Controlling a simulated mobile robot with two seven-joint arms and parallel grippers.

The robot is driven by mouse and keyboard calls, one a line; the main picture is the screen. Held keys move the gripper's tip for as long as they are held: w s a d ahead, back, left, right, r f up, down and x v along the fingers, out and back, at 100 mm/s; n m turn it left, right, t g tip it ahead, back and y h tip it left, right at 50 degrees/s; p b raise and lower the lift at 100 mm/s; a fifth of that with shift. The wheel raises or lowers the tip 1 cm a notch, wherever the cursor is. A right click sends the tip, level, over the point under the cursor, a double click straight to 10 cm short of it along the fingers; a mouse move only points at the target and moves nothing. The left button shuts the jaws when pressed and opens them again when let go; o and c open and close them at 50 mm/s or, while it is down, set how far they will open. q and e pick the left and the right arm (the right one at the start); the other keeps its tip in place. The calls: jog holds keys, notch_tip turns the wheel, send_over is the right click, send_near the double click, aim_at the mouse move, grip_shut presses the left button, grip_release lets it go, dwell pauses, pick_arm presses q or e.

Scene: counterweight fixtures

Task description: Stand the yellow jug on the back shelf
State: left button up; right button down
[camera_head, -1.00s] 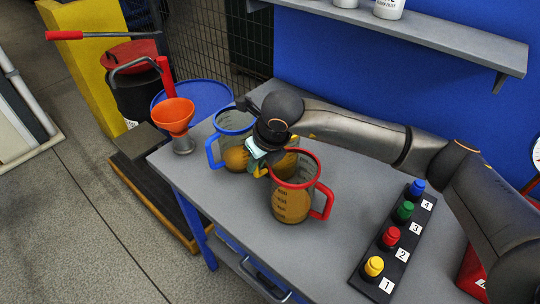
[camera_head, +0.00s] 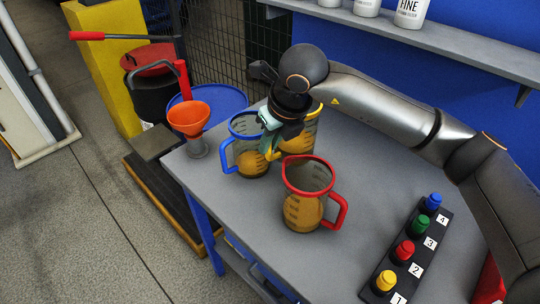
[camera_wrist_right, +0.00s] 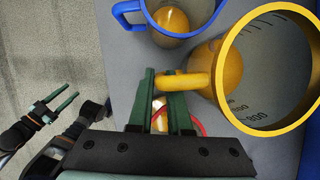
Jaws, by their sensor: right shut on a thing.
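The yellow jug (camera_head: 306,140) is on the grey workbench (camera_head: 370,170), partly hidden behind the red jug (camera_head: 305,208) and my right gripper. In the right wrist view its wide yellow rim (camera_wrist_right: 228,82) is at the right. My right gripper (camera_head: 270,150) is shut on the yellow jug's handle (camera_wrist_right: 184,81). I cannot tell whether the jug's base touches the bench. The back shelf (camera_head: 450,42) is grey, on the blue wall, with white containers (camera_head: 410,10) on it. My left gripper (camera_wrist_right: 55,105) shows only in the wrist view, empty with its fingers apart.
A blue-handled jug (camera_head: 250,158) stands close left of the yellow one. An orange funnel (camera_head: 188,118) is at the bench's left end. A button strip (camera_head: 411,250) lies at the front right. Bare bench lies between the red jug and the strip.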

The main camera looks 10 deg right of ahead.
jog(key=shift+r, duration=5.05)
jog(key=s+d+r+m+h+p, duration=0.1)
jog(key=s+d+r+p, duration=0.1)
jog(key=d+r, duration=0.55)
jog(key=s+d+r+m+p, duration=0.15)
jog(key=d+r, duration=0.35)
jog(key=r, duration=0.5)
jog(key=s+d+r+m+p, duration=0.2)
jog(key=s+d+r+p, duration=0.2)
jog(key=s+d+r, duration=0.8)
jog(key=w+d+f, duration=0.8)
jog(key=w+f, duration=0.2)
jog(key=f, duration=0.1)
jog(key=shift+w+d+f+h, duration=0.25)
jog(key=shift+d+f+h, duration=0.15)
jog(key=shift+f, duration=0.1)
